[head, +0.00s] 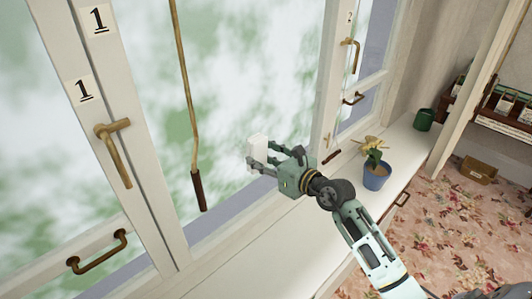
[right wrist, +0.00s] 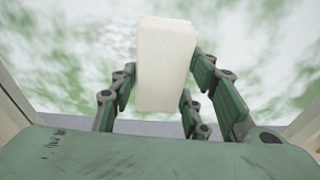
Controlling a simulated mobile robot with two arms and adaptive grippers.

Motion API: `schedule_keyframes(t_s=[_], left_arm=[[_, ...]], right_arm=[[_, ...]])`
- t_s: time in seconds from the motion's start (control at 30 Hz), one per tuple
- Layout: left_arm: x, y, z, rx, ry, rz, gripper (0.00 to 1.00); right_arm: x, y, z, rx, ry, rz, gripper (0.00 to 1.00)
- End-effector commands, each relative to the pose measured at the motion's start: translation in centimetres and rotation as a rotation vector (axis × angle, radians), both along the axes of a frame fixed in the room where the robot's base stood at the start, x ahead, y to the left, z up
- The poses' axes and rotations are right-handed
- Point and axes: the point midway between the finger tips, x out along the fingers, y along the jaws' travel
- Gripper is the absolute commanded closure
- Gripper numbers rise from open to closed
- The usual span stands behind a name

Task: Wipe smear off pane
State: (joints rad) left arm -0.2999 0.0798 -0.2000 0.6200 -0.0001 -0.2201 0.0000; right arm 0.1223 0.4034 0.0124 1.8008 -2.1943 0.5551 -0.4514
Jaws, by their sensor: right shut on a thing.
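My right gripper (head: 265,167) is shut on a white block (head: 257,153) in front of the large window pane (head: 240,70). The block also shows upright between the fingers in the right wrist view (right wrist: 165,60). I cannot tell whether it touches the glass. The pane is covered with blurred white and green patches; I cannot tell smear from the view outside. In the right wrist view a faint greyish speckled patch (right wrist: 112,45) shows left of the block. My left gripper is not in view.
A brass rod with a dark handle (head: 198,190) hangs left of my right gripper. A blue flowerpot with a yellow flower (head: 376,176) and a green can (head: 424,120) stand on the sill (head: 405,148) to the right. Brass handles (head: 115,150) project from the frames.

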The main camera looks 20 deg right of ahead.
Motion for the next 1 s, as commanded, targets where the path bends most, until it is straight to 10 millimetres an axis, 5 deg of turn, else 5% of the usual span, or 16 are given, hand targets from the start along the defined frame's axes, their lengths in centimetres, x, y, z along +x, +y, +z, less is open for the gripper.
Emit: schedule_keyframes(t_s=[0.23, 1.0], left_arm=[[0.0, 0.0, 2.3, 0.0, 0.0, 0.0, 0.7], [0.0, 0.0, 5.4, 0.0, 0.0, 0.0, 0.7]], right_arm=[[-0.6, 2.2, 0.4, 0.004, 0.001, 0.001, 0.78], [-2.2, 6.1, 0.1, 0.001, 0.001, 0.002, 0.78]])
